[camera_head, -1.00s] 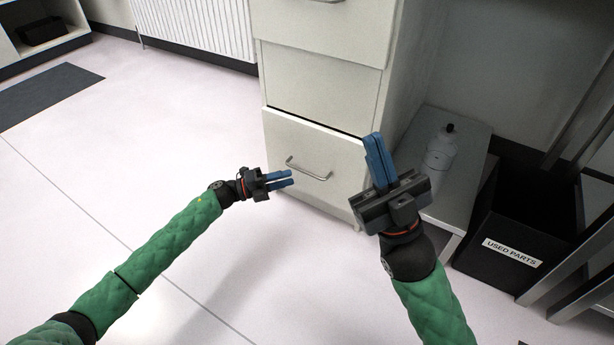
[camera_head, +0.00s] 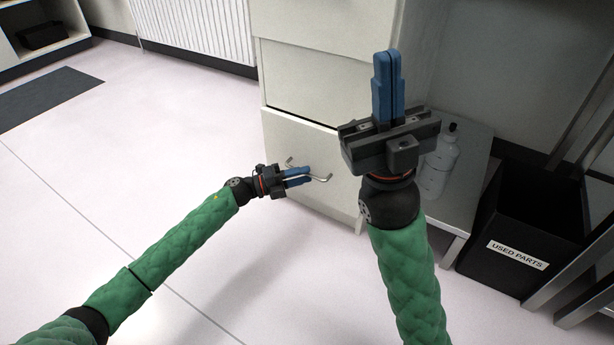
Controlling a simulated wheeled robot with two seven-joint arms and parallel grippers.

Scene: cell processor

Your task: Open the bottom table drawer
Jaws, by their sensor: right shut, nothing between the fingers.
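The bottom drawer (camera_head: 283,130) is the lowest pale front of the cabinet, with a dark gap line along its top edge. I cannot tell whether it stands out slightly. Its curved metal handle (camera_head: 322,179) is partly hidden by my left gripper (camera_head: 304,175). That gripper's blue fingers are a little apart and overlap the handle in the picture. I cannot tell whether they touch it. My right gripper (camera_head: 388,55) is shut and empty, raised in front of the cabinet's right part, with its fingers pointing up in the picture.
A white bottle (camera_head: 437,165) stands on a low shelf (camera_head: 470,160) right of the cabinet. A black bin labelled "USED PARTS" (camera_head: 480,260) is further right, beside metal legs. A radiator (camera_head: 195,30) is behind at left. The floor (camera_head: 150,130) left of the cabinet is clear.

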